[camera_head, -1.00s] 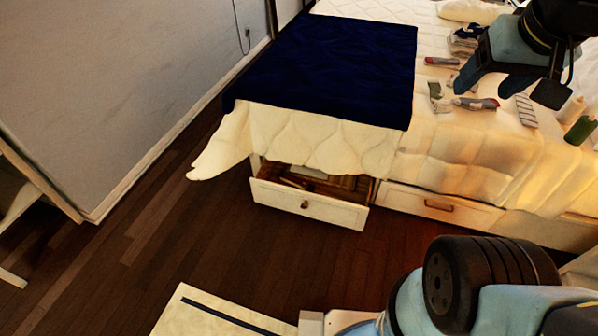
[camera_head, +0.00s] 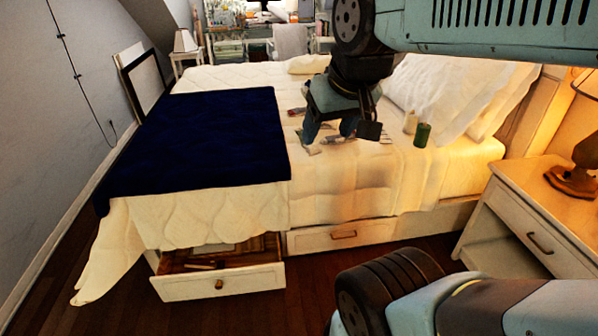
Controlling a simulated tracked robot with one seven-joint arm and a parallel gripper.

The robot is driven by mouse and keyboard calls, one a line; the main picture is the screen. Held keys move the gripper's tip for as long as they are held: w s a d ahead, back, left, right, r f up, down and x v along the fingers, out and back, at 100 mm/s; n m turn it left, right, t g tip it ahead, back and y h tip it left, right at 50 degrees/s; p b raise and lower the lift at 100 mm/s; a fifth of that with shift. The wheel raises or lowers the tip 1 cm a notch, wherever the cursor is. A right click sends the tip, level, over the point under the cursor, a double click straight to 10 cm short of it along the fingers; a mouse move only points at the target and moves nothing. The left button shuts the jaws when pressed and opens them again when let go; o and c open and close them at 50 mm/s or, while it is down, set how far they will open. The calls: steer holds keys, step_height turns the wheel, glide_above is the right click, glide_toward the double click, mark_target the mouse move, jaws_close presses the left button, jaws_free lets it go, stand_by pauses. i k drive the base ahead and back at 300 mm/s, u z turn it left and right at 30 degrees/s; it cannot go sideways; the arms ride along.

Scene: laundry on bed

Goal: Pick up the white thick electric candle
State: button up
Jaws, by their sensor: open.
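A small cream-white cylinder (camera_head: 411,122), which looks like the white candle, stands upright on the bed near the pillows. A green cylinder (camera_head: 422,135) stands just in front of it and to its right, close to the bed's front edge. My gripper (camera_head: 329,132) hangs fingers down over the bed, to the left of the white cylinder and apart from it. Its fingers are spread and hold nothing that I can see. My gripper and arm cover part of the bed behind them.
Several small items (camera_head: 311,149) lie on the bed around my gripper. A dark blue blanket (camera_head: 205,140) covers the bed's left part. An open drawer (camera_head: 218,283) juts out below. A nightstand (camera_head: 545,210) with a lamp (camera_head: 580,165) stands at the right. White pillows (camera_head: 440,90) lie behind the cylinders.

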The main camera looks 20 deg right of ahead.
mark_target(410, 121)
steer(key=k, duration=1.3)
steer(key=z, duration=0.15)
steer(key=i, duration=0.7)
steer(key=z, duration=0.55)
steer(key=i, duration=1.1)
steer(key=z, duration=0.95)
steer(key=i, duration=1.35)
steer(key=z, duration=0.4)
steer(key=k, duration=0.6)
steer(key=u, duration=0.05)
